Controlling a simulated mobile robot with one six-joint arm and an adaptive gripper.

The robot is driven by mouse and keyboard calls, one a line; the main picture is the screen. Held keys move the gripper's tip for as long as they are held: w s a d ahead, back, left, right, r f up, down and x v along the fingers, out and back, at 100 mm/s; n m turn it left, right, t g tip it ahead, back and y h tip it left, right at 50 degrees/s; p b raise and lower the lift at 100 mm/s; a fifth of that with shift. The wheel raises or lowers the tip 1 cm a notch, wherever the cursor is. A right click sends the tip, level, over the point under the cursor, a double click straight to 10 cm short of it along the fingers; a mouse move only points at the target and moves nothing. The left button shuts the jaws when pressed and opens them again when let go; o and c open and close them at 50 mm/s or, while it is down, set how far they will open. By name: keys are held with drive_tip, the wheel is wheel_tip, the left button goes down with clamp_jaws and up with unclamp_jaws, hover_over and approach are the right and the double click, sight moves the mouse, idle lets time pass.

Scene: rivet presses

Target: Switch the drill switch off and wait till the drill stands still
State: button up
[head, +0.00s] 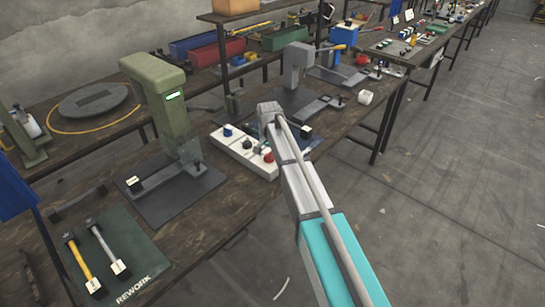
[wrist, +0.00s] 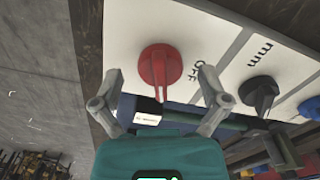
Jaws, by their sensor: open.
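A red rotary knob (wrist: 160,66) sits on a white panel (wrist: 215,45), with the word OFF printed beside it. Its ridge points down in the wrist view, towards my gripper. My gripper (wrist: 160,74) is open, its two fingers on either side of the knob with gaps to it. The knob also shows in the head view (head: 268,157), at the panel's right end. The head view shows a green machine (head: 168,100) with a small lit green display and a clear guard left of the panel. I cannot tell whether anything in it turns.
A black knob (wrist: 259,92) and a blue knob (wrist: 309,107) stand along the same panel. A green REWORK mat (head: 118,262) with two tools lies at the lower left. A grey press (head: 297,64) stands behind my arm. The floor at the right is clear.

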drive_tip(key=c, duration=1.2)
drive_tip(key=shift+o, duration=0.4)
drive_tip(key=shift+d, duration=0.3)
drive_tip(key=shift+a, duration=0.1)
drive_tip(key=shift+c, duration=0.2)
